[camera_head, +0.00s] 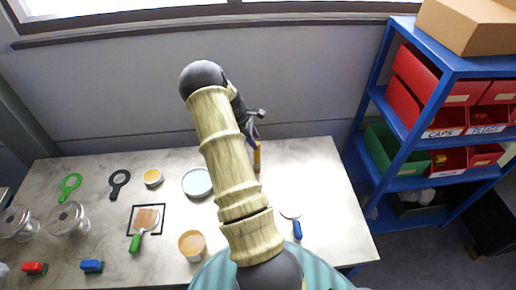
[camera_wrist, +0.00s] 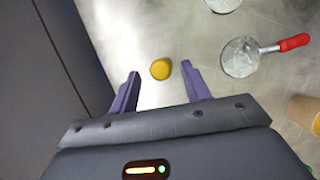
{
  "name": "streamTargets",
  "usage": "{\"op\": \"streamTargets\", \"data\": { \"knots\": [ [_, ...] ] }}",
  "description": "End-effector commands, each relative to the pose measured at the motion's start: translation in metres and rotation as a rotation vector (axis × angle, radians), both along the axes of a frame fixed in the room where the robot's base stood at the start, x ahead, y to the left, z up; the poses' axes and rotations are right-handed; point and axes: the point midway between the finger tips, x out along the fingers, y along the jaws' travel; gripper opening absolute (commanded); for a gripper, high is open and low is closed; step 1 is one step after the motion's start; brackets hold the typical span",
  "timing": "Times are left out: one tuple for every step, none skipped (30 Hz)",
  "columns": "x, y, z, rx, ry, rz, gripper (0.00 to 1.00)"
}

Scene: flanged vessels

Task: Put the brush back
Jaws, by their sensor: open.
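My gripper (camera_wrist: 161,70) is open and empty, its two purple fingers apart. In the head view my gripper (camera_head: 257,127) is above the back of the table, partly behind my arm. A yellow-orange round-ended thing (camera_wrist: 160,69) shows between the fingertips in the wrist view; I cannot tell its height. In the head view an upright orange piece (camera_head: 257,157) shows just below the gripper; I cannot tell whether it is the same thing or the brush. A green-handled tool (camera_head: 136,243) lies across a pinkish patch inside a black square outline (camera_head: 132,217).
A round pale dish (camera_head: 197,183), a tan cup (camera_head: 192,245) and a blue-handled tool (camera_head: 297,230) stand or lie near my arm. The wrist view shows a red-handled round tool (camera_wrist: 240,57). Glass jars (camera_head: 68,219) are at left. A blue shelf (camera_head: 407,145) is right.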

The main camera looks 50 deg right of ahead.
Motion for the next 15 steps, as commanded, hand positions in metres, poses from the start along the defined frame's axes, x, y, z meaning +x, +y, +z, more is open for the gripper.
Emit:
{"op": "streamTargets", "data": {
  "knots": [
    [0.004,0.002,0.005,-0.001,-0.005,0.001,0.47],
    [0.005,0.004,0.009,-0.001,-0.005,0.001,0.47],
    [0.008,0.006,0.016,-0.001,-0.005,0.001,0.47],
    [0.009,0.007,0.021,-0.001,-0.006,0.001,0.47],
    [0.011,0.008,0.026,-0.001,-0.005,0.001,0.47],
    [0.013,0.01,0.032,-0.001,-0.005,0.002,0.47],
    [0.014,0.011,0.036,-0.001,-0.004,0.002,0.47],
    [0.015,0.012,0.04,-0.002,-0.005,0.002,0.47],
    [0.016,0.013,0.045,-0.001,-0.003,0.001,0.47],
    [0.017,0.014,0.048,-0.001,-0.002,0.001,0.47],
    [0.017,0.015,0.05,-0.001,-0.002,0.001,0.47],
    [0.018,0.015,0.052,0.0,-0.001,0.0,0.47],
    [0.018,0.016,0.053,-0.001,-0.001,0.0,0.47],
    [0.018,0.016,0.054,0.0,0.0,0.0,0.47],
    [0.018,0.016,0.055,0.0,0.0,0.0,0.47]
  ]
}}
